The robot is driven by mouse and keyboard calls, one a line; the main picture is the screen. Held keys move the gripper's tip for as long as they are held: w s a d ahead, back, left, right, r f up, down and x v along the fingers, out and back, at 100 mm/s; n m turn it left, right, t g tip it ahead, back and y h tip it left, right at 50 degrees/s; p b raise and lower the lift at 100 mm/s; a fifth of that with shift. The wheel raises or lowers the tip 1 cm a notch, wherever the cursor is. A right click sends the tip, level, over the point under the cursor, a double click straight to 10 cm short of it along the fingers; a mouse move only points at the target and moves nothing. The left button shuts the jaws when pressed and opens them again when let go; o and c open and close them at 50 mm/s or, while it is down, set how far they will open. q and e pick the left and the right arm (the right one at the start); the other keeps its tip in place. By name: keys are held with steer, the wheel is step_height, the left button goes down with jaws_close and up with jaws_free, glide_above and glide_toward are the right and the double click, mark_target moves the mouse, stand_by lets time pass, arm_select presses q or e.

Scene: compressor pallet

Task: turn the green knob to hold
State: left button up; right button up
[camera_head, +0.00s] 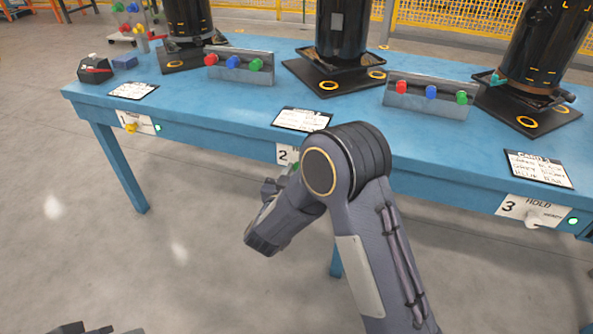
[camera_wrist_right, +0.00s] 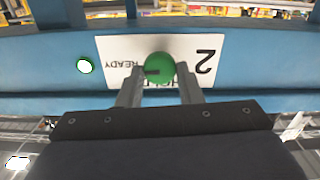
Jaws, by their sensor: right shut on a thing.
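The green knob (camera_wrist_right: 159,67) sits on a white plate (camera_wrist_right: 112,48) marked 2, READY and HOLD, on the table's front edge. The plate appears upside down in the right wrist view. A dark mark on the knob points left, toward READY; HOLD is partly hidden below the knob. My right gripper (camera_wrist_right: 159,86) has a finger on each side of the knob and is shut on it. In the head view my right arm covers most of the plate (camera_head: 285,155), and only a sliver of green shows. A grey part at the bottom left edge may be my left gripper.
The blue table (camera_head: 230,108) carries black compressors (camera_head: 340,30), button boxes (camera_head: 240,66) and cards (camera_head: 302,119). A yellow knob (camera_head: 131,127) is on plate 1, and a white knob (camera_head: 534,219) is on plate 3. A lit green lamp (camera_wrist_right: 85,66) is beside plate 2.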

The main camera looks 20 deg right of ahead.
steer(key=shift+w+a+f+n+p, duration=0.1)
steer(key=shift+n+p, duration=3)
steer(key=shift+n, duration=1.2)
steer(key=shift+a+f+n+p, duration=0.1)
steer(key=shift+n+p, duration=2.95)
steer(key=shift+n, duration=1.25)
steer(key=o, duration=0.9)
steer(key=shift+o, duration=0.2)
steer(key=v, duration=0.7)
steer(key=shift+s+a+p, duration=0.2)
steer(key=shift+s+p, duration=0.15)
steer(key=shift+p, duration=0.05)
